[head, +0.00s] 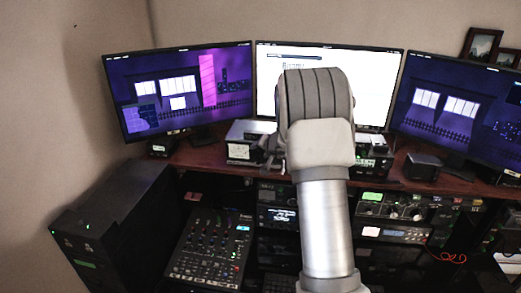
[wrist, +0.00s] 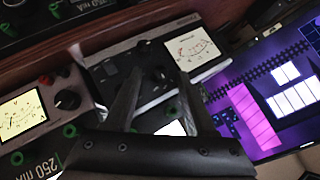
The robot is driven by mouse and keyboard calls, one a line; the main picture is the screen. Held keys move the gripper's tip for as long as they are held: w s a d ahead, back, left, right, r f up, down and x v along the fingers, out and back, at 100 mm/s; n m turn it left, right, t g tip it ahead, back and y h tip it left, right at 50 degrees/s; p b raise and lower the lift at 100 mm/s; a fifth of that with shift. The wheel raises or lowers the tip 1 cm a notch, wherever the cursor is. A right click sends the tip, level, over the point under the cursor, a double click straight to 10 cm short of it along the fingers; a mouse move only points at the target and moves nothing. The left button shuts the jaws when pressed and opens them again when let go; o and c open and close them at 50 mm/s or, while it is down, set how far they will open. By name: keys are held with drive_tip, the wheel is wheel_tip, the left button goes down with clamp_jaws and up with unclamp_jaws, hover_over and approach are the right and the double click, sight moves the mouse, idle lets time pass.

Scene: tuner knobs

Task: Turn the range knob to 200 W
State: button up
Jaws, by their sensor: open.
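In the wrist view, my gripper (wrist: 160,76) is open, its two dark fingers apart and pointing at the front of a tuner box (wrist: 118,72). That box has a lit white meter (wrist: 192,47) and dark knobs. A black knob (wrist: 149,55) lies just beyond the fingertips, roughly between them; I cannot tell whether they touch it. Its pointer and markings are too small to read, so I cannot tell whether it is the range knob or where it is set. In the head view, my arm hides part of the tuner box (head: 248,130) on the shelf.
A second box with a lit meter (wrist: 20,114) and a black knob (wrist: 67,100) stands beside the first in the wrist view. Three monitors (head: 182,88) stand behind the shelf. A mixer (head: 210,248) and rack units (head: 391,233) sit below. A black speaker (head: 422,166) is at right.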

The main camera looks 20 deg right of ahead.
drive_tip(key=shift+w+f, duration=0.15)
drive_tip(key=shift+w, duration=0.05)
clamp_jaws()
